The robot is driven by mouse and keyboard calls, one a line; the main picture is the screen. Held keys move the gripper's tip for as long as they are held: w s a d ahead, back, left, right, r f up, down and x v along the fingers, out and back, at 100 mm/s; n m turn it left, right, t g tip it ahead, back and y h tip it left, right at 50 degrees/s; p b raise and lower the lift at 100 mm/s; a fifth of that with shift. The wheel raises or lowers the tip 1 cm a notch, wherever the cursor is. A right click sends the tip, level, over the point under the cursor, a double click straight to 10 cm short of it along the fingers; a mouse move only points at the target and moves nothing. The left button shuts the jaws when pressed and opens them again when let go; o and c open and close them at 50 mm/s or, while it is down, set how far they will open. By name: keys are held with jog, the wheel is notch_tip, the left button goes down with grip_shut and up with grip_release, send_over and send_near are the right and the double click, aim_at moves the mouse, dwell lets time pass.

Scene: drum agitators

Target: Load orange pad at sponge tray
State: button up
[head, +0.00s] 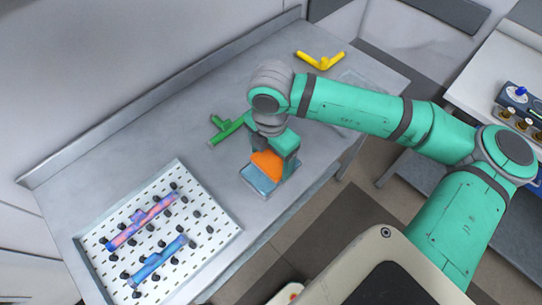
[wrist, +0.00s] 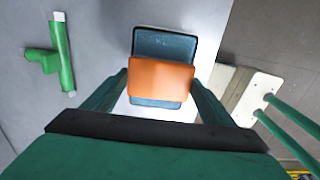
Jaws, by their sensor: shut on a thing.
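My gripper (head: 277,147) points down near the front edge of the grey bench and is shut on an orange pad (head: 266,163). In the wrist view the orange pad (wrist: 160,79) sits between the two fingers. The sponge tray (head: 257,181) is a small shallow blue tray directly below the pad. In the wrist view the tray (wrist: 165,43) shows behind and in front of the pad, with its middle hidden. I cannot tell whether the pad touches the tray.
A green T-shaped piece (head: 226,129) lies just left of my gripper. A yellow piece (head: 320,61) lies at the bench's far end. A white perforated rack (head: 208,254) at lower left holds a pink-purple piece (head: 142,220) and a blue piece (head: 158,260) among black pegs.

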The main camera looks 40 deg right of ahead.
aim_at(271, 161)
dwell(0.5)
jog(key=shift+r, duration=3.45)
